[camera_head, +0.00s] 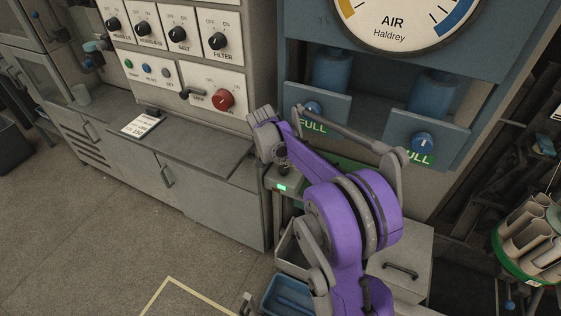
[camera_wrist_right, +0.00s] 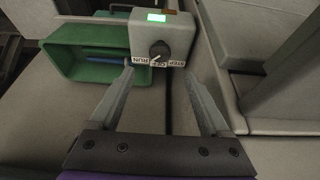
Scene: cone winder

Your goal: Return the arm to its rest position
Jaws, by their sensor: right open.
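My right arm (camera_head: 345,215), purple and grey, rises from the bottom of the head view and bends up and left toward the machine. My right gripper (camera_wrist_right: 160,76) is open, with its two grey fingers apart and nothing between the tips. The fingers appear clear of the knob. In the head view the box's green light (camera_head: 281,187) shows beside my arm, and the gripper's fingers are hard to make out. My left gripper is not in view.
A green bin (camera_wrist_right: 62,60) is left of the box in the wrist view. In the head view, a switch panel (camera_head: 180,50) stands behind the counter (camera_head: 190,150), an air gauge (camera_head: 395,20) is above, and a green-rimmed holder (camera_head: 520,270) is at right.

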